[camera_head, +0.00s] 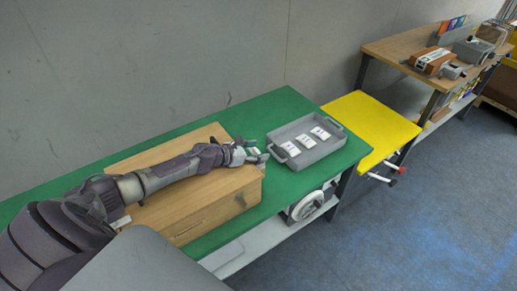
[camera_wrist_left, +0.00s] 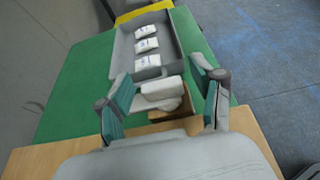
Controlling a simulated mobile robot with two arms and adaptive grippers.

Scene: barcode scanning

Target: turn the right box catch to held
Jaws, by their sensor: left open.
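A wooden box (camera_head: 190,195) lies on the green table, with my left arm stretched over its top. My left gripper (camera_head: 254,153) is open at the box's right end. In the left wrist view its two fingers (camera_wrist_left: 165,98) stand apart, one on each side of a light grey rounded piece (camera_wrist_left: 163,88) at the box's edge. This piece looks like the right box catch. I see no clear contact with the fingers. Its held or free setting cannot be told. A small dark fitting (camera_head: 240,200) sits on the box's front face. My right gripper is not in view.
A grey tray (camera_head: 318,153) with several white packets stands just beyond the gripper on the green table (camera_head: 285,103). A yellow surface (camera_head: 370,122) and a wooden bench (camera_head: 410,50) with devices stand farther right. A white round object (camera_head: 308,207) is below the table's front edge.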

